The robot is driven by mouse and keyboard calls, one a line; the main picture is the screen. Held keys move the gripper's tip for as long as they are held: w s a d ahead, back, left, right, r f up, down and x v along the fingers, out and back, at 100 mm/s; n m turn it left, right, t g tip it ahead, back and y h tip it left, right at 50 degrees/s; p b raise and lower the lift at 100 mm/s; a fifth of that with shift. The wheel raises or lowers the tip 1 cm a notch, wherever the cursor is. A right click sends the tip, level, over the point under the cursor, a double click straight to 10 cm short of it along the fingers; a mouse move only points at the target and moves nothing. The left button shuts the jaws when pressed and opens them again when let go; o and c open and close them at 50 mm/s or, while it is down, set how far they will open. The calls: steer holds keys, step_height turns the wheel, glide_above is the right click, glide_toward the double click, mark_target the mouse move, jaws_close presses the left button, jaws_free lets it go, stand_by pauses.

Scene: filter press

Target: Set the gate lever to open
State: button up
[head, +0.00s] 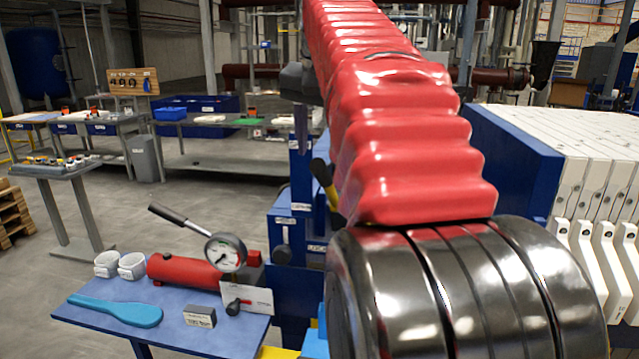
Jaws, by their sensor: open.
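A lever with a yellow shaft and dark grip (326,183) stands tilted on the blue post unit (292,215), left of my red-sleeved arm. It may be the gate lever; no label I can read names it, and its base is partly hidden by my arm. My gripper (301,128) shows only in part at the far end of the arm, as grey parts pointing down above the blue post. It is open, appears empty, and seems apart from the lever. I cannot tell how far it is from the lever in depth.
A blue table (120,312) at lower left holds a red hand pump (185,270) with a gauge (226,252), a small dark-knobbed lever (236,305), white rolls and a blue paddle (115,310). White filter plates (590,180) stand at right. Open floor lies behind the table.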

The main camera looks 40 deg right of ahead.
mark_target(319, 181)
steer(key=x, duration=1)
steer(key=shift+w+d+f, duration=0.1)
steer(key=shift+f, duration=0.2)
steer(key=shift+c, duration=0.2)
jaws_close()
